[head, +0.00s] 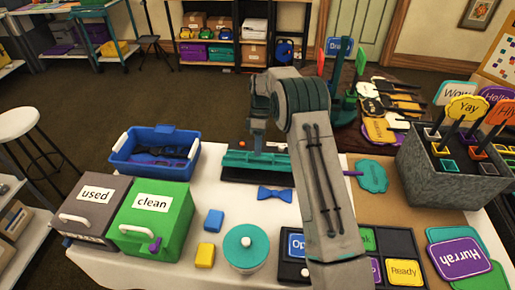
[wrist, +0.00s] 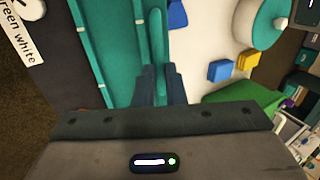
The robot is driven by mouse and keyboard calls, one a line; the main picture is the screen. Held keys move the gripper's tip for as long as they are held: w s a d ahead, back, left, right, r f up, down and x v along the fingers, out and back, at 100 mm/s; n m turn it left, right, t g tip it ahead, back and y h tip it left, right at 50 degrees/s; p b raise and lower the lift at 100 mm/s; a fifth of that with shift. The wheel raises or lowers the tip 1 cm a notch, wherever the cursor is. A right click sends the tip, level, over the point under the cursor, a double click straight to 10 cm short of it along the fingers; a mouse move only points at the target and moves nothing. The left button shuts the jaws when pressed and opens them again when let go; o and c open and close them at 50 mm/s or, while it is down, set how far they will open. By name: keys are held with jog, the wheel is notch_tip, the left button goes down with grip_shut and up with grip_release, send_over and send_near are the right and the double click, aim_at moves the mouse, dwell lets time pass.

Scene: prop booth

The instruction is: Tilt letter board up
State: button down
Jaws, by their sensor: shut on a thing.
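In the wrist view the board's teal panels (wrist: 112,40) fill the upper left, with small white marks. There my gripper (wrist: 161,75) has its two dark fingers shut on a raised teal strip of the board. My arm hides part of the board's right side, and its exact tilt is hard to tell.
A blue bin (head: 155,148) stands left of the board, with the grey "used" box (head: 88,200) and green "clean" box (head: 155,212) in front. A blue bow tie (head: 275,193) lies near the board. A teal round pot (head: 245,250) stands in front. A grey sign crate (head: 440,165) stands right.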

jog(key=shift+w+d, duration=0.1)
jog(key=shift+w, duration=0.3)
jog(key=shift+d+f, duration=0.1)
jog(key=c, duration=1.5)
grip_release()
jog(key=shift+w+f, duration=0.1)
jog(key=shift+w, duration=0.05)
jog(key=shift+w+d+f, duration=0.1)
jog(key=shift+w, duration=0.05)
jog(key=shift+a+r, duration=0.2)
jog(key=p+v, duration=0.1)
jog(key=v, duration=1.2)
jog(key=shift+r, duration=0.35)
jog(key=shift+r, duration=0.15)
